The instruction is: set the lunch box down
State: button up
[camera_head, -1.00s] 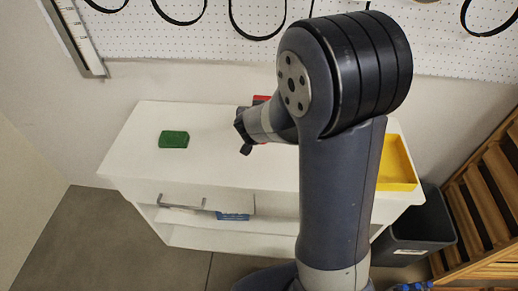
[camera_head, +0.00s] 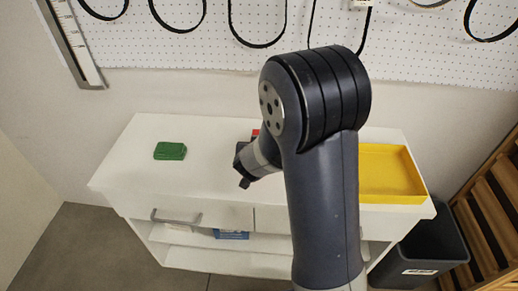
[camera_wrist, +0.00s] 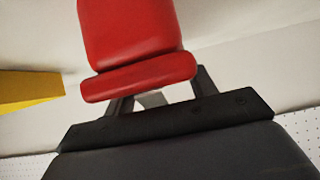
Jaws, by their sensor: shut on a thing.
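The lunch box, a red rounded block with a lid-like rim (camera_wrist: 135,50), fills the upper middle of the wrist view. My gripper (camera_wrist: 155,98) is shut on it, with a dark finger at either side. In the head view only a small red edge of the lunch box (camera_head: 255,133) shows behind my wrist, over the white cabinet top (camera_head: 215,165). My arm hides the rest of it and the fingertips there. I cannot tell whether its underside touches the top.
A green box (camera_head: 170,151) lies on the left of the cabinet top, with bare surface around it. A yellow tray (camera_head: 392,178) is at the right end. A dark bin (camera_head: 425,250) stands right of the cabinet. A pegboard wall (camera_head: 220,45) is behind.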

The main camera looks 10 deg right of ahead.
jog(key=o, duration=0.8)
jog(key=shift+f, duration=0.15)
jog(key=o, duration=0.5)
jog(key=shift+c, duration=0.2)
